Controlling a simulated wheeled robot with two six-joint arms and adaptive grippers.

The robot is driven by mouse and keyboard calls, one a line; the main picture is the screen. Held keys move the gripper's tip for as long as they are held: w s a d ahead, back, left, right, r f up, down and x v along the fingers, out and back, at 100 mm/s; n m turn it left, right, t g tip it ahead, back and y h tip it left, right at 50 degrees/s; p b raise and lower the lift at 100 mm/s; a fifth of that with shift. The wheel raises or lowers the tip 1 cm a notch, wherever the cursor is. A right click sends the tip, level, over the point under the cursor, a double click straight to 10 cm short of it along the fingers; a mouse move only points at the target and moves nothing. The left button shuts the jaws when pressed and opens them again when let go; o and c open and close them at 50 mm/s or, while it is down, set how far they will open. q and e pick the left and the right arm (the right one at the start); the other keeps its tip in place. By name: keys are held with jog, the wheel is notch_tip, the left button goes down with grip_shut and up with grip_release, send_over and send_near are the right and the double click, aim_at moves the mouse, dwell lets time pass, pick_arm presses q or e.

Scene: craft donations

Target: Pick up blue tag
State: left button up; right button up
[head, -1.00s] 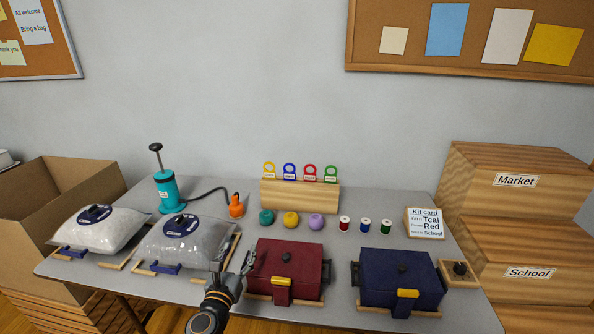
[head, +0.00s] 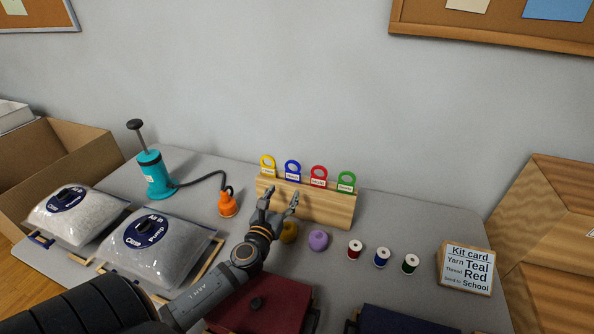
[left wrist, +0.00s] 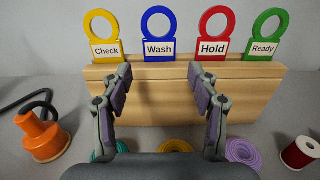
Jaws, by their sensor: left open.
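The blue tag (head: 292,171) has a ring top and a label reading "Wash". It stands upright in the wooden rack (head: 330,207), between the yellow "Check" tag (head: 267,167) and the red "Hold" tag (head: 318,176). In the left wrist view the blue tag (left wrist: 158,36) is above and beyond the fingertips. My left gripper (head: 281,196) is open and empty in front of the rack, just below the blue tag. Its fingers (left wrist: 160,78) are spread, with bare rack wood between them. My right gripper is not in view.
The green "Ready" tag (head: 346,181) is at the rack's right end. Yellow yarn (head: 289,232) and purple yarn (head: 318,240) lie close by my gripper. Thread spools (head: 382,257), a kit card (head: 466,268), an orange nozzle (head: 227,204) and a red box (head: 262,306) are around.

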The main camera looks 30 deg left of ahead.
aim_at(293, 175)
pick_arm(q)
jog(key=x, duration=0.3)
jog(key=shift+w+r, duration=0.1)
jog(key=shift+w, duration=0.05)
jog(key=x, duration=0.1)
jog(key=p+x, duration=0.1)
jog(key=shift+w+a+r, duration=0.1)
jog(key=shift+w+r, duration=0.1)
jog(key=shift+w, duration=0.1)
jog(key=x, duration=0.4)
jog(key=shift+f, duration=0.15)
jog(key=shift+s, duration=0.15)
jog(key=shift+c, duration=0.3)
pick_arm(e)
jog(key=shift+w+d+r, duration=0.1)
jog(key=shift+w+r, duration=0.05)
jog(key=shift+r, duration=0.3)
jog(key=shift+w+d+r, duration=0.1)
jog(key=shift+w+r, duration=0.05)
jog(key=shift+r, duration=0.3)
pick_arm(q)
jog(key=c, duration=0.5)
